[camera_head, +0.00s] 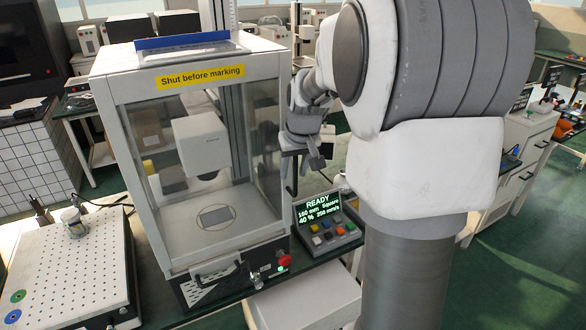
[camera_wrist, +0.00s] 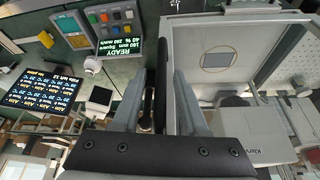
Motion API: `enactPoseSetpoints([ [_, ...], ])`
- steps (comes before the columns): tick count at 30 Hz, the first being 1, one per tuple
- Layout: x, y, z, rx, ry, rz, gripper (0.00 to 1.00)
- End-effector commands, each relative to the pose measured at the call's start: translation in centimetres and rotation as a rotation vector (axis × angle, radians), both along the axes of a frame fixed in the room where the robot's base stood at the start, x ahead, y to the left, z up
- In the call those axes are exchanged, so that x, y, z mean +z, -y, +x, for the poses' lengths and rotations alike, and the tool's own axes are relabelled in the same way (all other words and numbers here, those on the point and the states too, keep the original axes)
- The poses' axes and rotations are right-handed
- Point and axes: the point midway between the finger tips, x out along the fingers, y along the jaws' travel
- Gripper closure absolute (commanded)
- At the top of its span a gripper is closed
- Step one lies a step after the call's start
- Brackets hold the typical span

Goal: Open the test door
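The test cabinet (camera_head: 187,75) is a white-framed box with clear panes and a yellow label, "Shut before marking". Its front pane, the door, looks closed, but the clear pane makes this hard to judge. Inside are a white marking head (camera_head: 201,142) and a plate with a grey square (camera_head: 216,215). My gripper (camera_head: 296,160) is at the cabinet's right side, partly hidden by my arm. In the wrist view my gripper's fingers (camera_wrist: 160,88) stand apart, on either side of a dark upright bar (camera_wrist: 160,55), likely the door handle. Small gaps seem to show; contact is unclear.
A control panel (camera_head: 326,222) reading READY stands right of the cabinet, close below my gripper. A red button (camera_head: 285,261) is on the cabinet base. A white perforated plate (camera_head: 66,268) lies to the left. Open green floor (camera_head: 525,270) shows at right.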

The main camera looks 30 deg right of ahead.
Motion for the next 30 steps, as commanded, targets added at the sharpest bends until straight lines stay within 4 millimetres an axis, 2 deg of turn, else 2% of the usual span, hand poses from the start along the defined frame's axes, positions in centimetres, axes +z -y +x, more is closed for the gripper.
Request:
enactPoseSetpoints([
  [1, 0.02, 0.00, -0.01, 0.000, 0.000, 0.000, 0.68],
  [6, 0.03, 0.00, -0.01, 0.000, 0.000, 0.000, 0.98],
  [7, 0.03, 0.00, 0.00, 0.000, 0.000, 0.000, 1.00],
  [30, 0.08, 0.01, 0.00, 0.000, 0.001, 0.000, 1.00],
])
